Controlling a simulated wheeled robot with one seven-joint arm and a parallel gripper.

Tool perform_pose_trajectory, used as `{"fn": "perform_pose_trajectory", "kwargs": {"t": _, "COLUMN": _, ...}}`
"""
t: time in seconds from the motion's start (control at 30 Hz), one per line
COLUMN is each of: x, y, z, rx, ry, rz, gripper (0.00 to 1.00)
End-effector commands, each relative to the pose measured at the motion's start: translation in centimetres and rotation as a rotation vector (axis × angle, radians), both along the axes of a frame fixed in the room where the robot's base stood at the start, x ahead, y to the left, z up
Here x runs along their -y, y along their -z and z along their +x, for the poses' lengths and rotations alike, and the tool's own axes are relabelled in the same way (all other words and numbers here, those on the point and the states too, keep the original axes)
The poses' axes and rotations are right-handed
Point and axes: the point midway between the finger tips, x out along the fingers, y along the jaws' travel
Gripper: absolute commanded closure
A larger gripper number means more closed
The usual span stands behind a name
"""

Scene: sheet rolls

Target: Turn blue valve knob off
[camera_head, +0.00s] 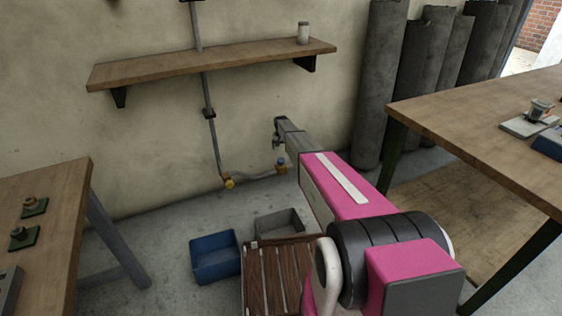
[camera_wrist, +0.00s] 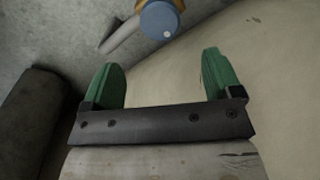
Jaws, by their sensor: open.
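The blue valve knob (camera_head: 281,162) sits on a grey pipe low on the wall, just left of my arm in the head view. In the wrist view the blue knob (camera_wrist: 161,20) is round, with a pale dot on its face and a brass body behind it. My gripper (camera_wrist: 160,65) is open and empty, its two green fingers spread wide. The knob lies beyond the fingertips, roughly centred between them and apart from them. In the head view my gripper (camera_head: 279,132) is small, at the far end of my pink arm.
A wooden shelf (camera_head: 210,64) is above. A blue bin (camera_head: 215,257) and a grey bin (camera_head: 280,224) stand on the floor. Dark rolls (camera_head: 378,85) lean at right. Tables flank both sides.

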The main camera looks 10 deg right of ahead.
Motion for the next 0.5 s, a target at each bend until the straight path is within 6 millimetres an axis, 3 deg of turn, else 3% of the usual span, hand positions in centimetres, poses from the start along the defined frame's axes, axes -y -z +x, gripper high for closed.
{"fn": "perform_pose_trajectory", "kwargs": {"t": 0.5, "x": 0.0, "y": 8.2, "z": 0.0, "rx": -0.001, "ry": -0.001, "rz": 0.000, "gripper": 0.16}}
